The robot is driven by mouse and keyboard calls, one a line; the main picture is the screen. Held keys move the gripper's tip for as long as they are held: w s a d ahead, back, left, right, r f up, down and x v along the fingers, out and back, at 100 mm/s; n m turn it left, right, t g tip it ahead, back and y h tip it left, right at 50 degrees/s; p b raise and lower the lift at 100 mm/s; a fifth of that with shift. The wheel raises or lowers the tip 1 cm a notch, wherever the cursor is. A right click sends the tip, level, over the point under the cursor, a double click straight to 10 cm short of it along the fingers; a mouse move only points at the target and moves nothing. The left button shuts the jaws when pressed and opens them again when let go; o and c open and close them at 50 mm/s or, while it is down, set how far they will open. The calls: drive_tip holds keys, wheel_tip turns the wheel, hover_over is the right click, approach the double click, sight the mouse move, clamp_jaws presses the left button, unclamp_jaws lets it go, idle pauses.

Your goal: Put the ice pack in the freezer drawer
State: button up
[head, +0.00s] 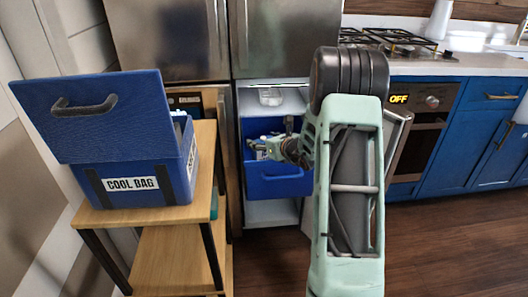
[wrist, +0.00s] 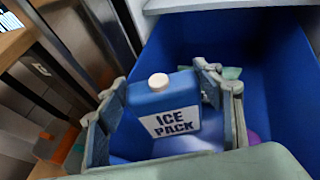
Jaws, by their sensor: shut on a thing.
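The ice pack (wrist: 163,103) is a blue bottle-like block with a white cap and a white label. My gripper (wrist: 165,105) is shut on it, one finger on each side, and holds it upright. The freezer drawer (head: 282,187) is blue and pulled out under the fridge; its inside wall (wrist: 270,60) also shows in the wrist view. My gripper (head: 268,148) is at the drawer's opening in the head view, with the ice pack within or just over it. I cannot tell whether the pack touches the drawer floor.
The blue cool bag (head: 130,185) stands with its lid up on a wooden trolley (head: 150,217) at the left. Something greenish and something purple (wrist: 252,137) show low in the drawer.

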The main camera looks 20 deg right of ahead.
sight(265, 152)
wheel_tip(265, 152, down, 3)
drive_tip(key=shift+f+b, duration=0.15)
drive_tip(key=shift+b, duration=0.3)
drive_tip(key=shift+f+b, duration=0.4)
drive_tip(key=shift+b, duration=0.1)
drive_tip(key=shift+f+b, duration=0.25)
drive_tip(key=shift+b, duration=0.05)
drive_tip(key=o, duration=1.6)
drive_tip(key=shift+s+f, duration=0.1)
